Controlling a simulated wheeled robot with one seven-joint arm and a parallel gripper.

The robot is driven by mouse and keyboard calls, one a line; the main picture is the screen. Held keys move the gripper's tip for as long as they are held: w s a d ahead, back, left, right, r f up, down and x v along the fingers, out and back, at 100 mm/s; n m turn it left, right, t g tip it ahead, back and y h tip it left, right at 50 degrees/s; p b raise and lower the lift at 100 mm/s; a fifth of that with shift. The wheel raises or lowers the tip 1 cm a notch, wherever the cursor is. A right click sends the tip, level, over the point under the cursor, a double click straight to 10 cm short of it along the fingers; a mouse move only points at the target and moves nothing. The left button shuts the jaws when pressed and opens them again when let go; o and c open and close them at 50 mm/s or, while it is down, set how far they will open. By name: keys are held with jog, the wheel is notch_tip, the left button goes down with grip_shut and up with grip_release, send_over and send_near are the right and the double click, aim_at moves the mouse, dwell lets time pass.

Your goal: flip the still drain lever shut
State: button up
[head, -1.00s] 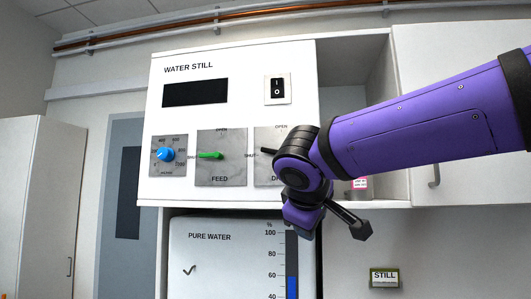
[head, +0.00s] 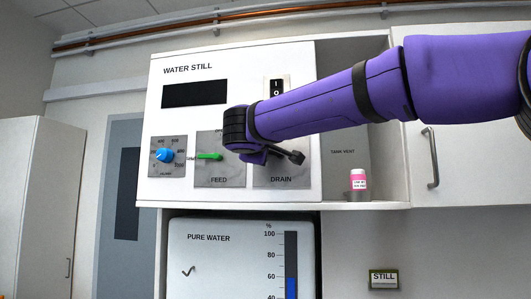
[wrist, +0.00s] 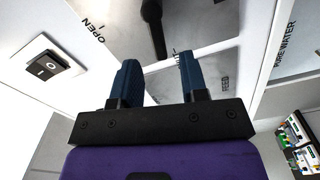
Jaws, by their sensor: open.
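The black drain lever (wrist: 153,28) shows in the wrist view against its grey drain plate (wrist: 120,20). It points down the picture, away from the OPEN label and toward the partly hidden shut mark beside the feed plate. My gripper (wrist: 158,60) is open, its two blue fingers just below the lever's end, with the lever in line with the gap. I cannot tell whether they touch. In the head view my gripper (head: 276,156) is in front of the drain plate (head: 285,178), and my arm hides the drain lever.
The green feed lever (head: 209,156) points left, close beside my wrist. The blue knob (head: 165,155) is further left. The rocker switch (head: 277,87) is above my arm, partly covered.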

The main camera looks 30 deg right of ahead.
aim_at(272, 153)
jog(key=shift+x, duration=2.45)
grip_shut()
